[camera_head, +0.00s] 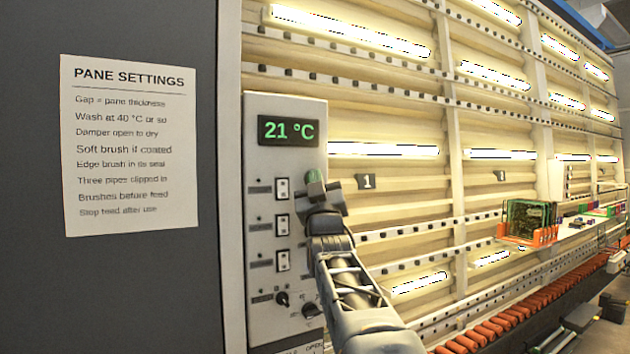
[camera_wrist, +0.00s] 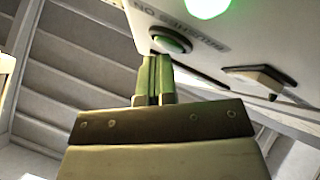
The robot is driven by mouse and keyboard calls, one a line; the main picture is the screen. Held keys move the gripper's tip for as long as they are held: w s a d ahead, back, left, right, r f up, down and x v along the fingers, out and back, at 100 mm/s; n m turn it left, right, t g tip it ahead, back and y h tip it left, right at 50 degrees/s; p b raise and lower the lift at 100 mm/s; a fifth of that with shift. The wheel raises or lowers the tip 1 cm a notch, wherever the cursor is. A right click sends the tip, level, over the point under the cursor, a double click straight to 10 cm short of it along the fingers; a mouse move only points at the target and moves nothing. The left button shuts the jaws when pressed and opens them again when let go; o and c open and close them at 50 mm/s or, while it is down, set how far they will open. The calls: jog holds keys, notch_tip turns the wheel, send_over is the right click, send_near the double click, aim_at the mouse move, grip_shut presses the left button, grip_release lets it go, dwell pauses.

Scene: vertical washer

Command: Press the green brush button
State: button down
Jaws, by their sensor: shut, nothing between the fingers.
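The green brush button (camera_wrist: 172,41) is a round green cap in a dark ring on the pale panel, at the top middle of the wrist view. Upside-down lettering beside it reads "BRUSHES". My gripper (camera_wrist: 154,64) is shut and empty, its two fingers together. The fingertips are right by the button's edge, a little to its left in the picture; I cannot tell whether they touch. In the head view my gripper (camera_head: 316,188) is in front of the right side of the control panel (camera_head: 262,196). A small green patch shows at its tip, and the gripper hides much of that spot.
The panel also carries a green 21 °C display (camera_head: 288,131), several white rocker switches (camera_head: 282,188) and dark knobs (camera_head: 283,298). A bright green light (camera_wrist: 208,6) and a pointed knob (camera_wrist: 262,78) are near the button. Washer rails and orange rollers (camera_head: 480,335) extend right.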

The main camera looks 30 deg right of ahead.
jog(key=shift+f, duration=0.1)
jog(key=shift+s+a+b, duration=0.1)
jog(key=shift+s+b, duration=0.7)
jog(key=s+b, duration=0.2)
jog(key=s, duration=0.1)
jog(key=s+b, duration=0.1)
jog(key=s, duration=0.1)
jog(key=shift+a, duration=0.35)
dwell(0.8)
